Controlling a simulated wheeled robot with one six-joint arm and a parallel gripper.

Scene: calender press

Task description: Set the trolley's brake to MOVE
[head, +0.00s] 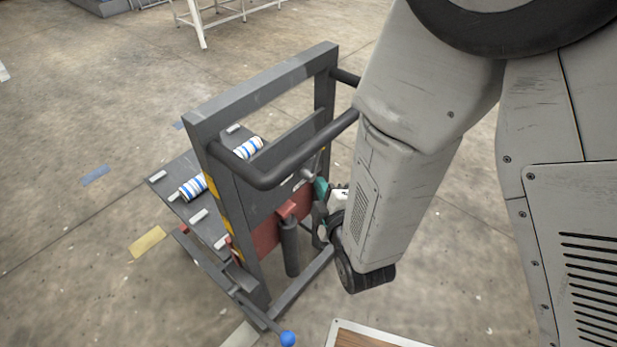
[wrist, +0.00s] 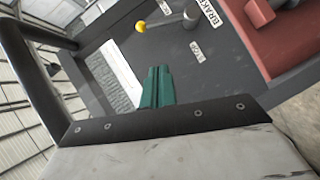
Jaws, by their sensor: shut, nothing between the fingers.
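The trolley (head: 262,86) is a dark grey upright frame with a handlebar (head: 290,163) and a low deck. In the wrist view its dark panel (wrist: 225,62) carries a white label reading BRAKE (wrist: 208,12), partly cut off at the top edge. Next to the label are a grey round stub (wrist: 190,18), a yellow ball knob (wrist: 140,27) and two small white labels (wrist: 196,50), too small to read. The lever's setting cannot be told. My gripper (head: 321,188) has teal fingers, shut and empty, near the panel below the handlebar; the fingers also show in the wrist view (wrist: 158,85).
A red box-like part (head: 265,240) and a dark cylinder (head: 290,248) sit low on the trolley's near side. A lever with a blue ball (head: 287,338) sticks out in front. Striped rolls (head: 193,187) lie on the deck. The handlebar is close to my arm. Floor at left is mostly clear.

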